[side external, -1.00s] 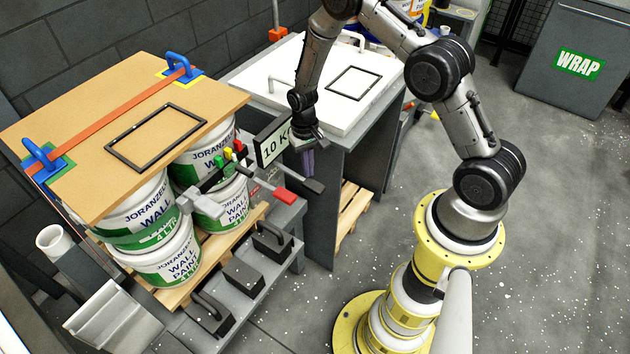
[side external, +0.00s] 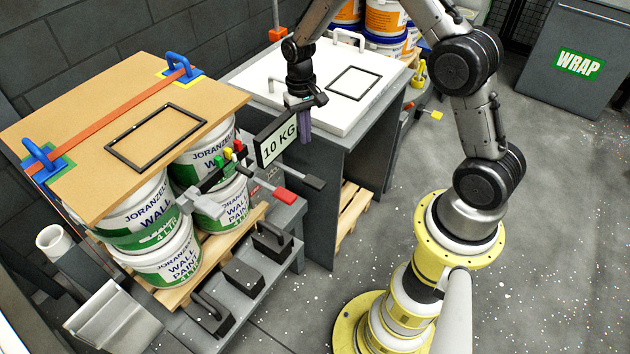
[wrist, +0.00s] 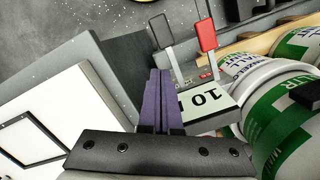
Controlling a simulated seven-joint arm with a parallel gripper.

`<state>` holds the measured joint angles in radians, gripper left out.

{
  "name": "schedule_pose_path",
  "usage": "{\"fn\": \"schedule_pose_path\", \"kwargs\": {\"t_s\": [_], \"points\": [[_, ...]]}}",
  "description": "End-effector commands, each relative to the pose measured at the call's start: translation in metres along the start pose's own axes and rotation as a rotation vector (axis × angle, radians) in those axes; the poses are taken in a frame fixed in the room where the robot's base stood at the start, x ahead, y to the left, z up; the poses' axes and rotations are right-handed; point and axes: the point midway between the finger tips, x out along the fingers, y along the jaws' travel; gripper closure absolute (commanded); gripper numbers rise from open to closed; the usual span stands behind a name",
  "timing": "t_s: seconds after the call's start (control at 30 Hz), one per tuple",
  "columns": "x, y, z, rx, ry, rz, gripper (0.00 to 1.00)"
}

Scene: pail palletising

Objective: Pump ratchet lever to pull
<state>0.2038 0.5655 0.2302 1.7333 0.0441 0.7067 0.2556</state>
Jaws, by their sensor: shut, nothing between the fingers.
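Two hand levers stick out beside the paint pails: one with a red grip (side external: 284,196) and one with a dark grip (side external: 314,182). In the wrist view the red grip (wrist: 206,35) and the grey grip (wrist: 162,30) stand side by side beyond my fingertips. I cannot tell which one is the ratchet lever. My gripper (side external: 305,138) has purple fingers, closed together and empty, above and apart from both levers. It also shows in the wrist view (wrist: 160,74). An orange strap (side external: 110,110) crosses the board (side external: 85,95) on the pails.
A "10 KG" sign (side external: 276,140) stands close beside my fingers, between them and the pails (side external: 180,258). A white-topped bench (side external: 262,92) is behind my gripper. Black handled weights (side external: 243,276) sit on the low shelf. Open floor (side external: 560,200) lies to the right.

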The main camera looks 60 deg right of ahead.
Motion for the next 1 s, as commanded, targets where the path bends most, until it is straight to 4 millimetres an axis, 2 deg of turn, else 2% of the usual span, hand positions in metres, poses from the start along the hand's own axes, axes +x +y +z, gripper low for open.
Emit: {"fn": "schedule_pose_path", "kwargs": {"t_s": [0.1, 0.27, 1.0], "points": [[-0.014, 0.000, -0.001, 0.000, 0.002, 0.000, 1.00], [-0.021, 0.000, 0.000, 0.000, -0.001, 0.001, 1.00], [-0.021, 0.000, 0.000, 0.000, -0.001, 0.000, 1.00]]}}
